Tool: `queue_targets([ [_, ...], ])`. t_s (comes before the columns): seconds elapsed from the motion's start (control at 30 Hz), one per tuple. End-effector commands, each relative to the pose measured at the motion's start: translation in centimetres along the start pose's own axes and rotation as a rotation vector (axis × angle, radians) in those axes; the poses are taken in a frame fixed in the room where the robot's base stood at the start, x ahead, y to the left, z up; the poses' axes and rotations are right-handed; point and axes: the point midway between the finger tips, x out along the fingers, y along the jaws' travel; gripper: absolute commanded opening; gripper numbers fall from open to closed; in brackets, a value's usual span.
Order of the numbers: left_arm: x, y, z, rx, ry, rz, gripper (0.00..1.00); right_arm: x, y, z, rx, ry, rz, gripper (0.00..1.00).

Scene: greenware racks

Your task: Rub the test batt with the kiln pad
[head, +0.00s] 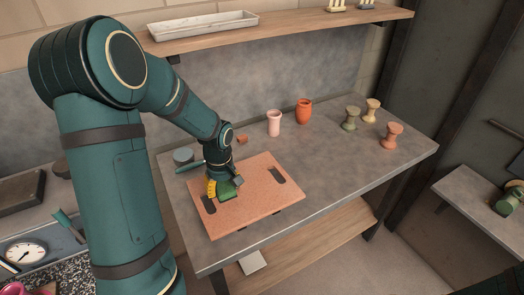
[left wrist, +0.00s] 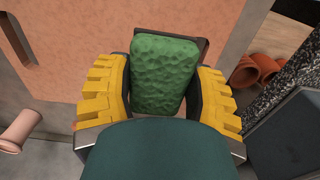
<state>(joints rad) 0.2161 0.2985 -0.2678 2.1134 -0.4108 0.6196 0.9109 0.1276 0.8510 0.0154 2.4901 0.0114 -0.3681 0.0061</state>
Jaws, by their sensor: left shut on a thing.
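The test batt (head: 265,187) is a flat terracotta board with dark slots near its ends, lying on the grey worktable. It fills much of the left wrist view (left wrist: 75,75). My left gripper (head: 223,188) is over the left part of the batt, its yellow fingers pointing down. It is shut on the kiln pad (head: 229,190), a green, bumpy block with a dark backing. In the left wrist view the pad (left wrist: 165,75) sits between both fingers. The pad is at or just above the batt's surface; I cannot tell whether they touch. My right gripper is not in view.
Behind the batt stand a pink cup (head: 274,123) and an orange vase (head: 304,111). Several spool-shaped pieces, one of them green (head: 350,118), stand at the table's right. A wooden shelf (head: 290,30) with a white tray (head: 204,25) runs above. The table right of the batt is clear.

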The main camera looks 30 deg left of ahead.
Motion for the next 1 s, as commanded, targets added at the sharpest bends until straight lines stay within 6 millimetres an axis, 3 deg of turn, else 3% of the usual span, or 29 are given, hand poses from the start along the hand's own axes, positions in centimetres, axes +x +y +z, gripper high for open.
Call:
queue_targets([
  [0.33, -3.0, 0.1, -0.7, 0.002, 0.0, 0.001, 0.24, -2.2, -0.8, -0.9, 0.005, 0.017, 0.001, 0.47],
  [1.0, -3.2, 0.1, -0.8, 0.003, 0.0, 0.001, 0.24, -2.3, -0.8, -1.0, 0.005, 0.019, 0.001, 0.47],
])
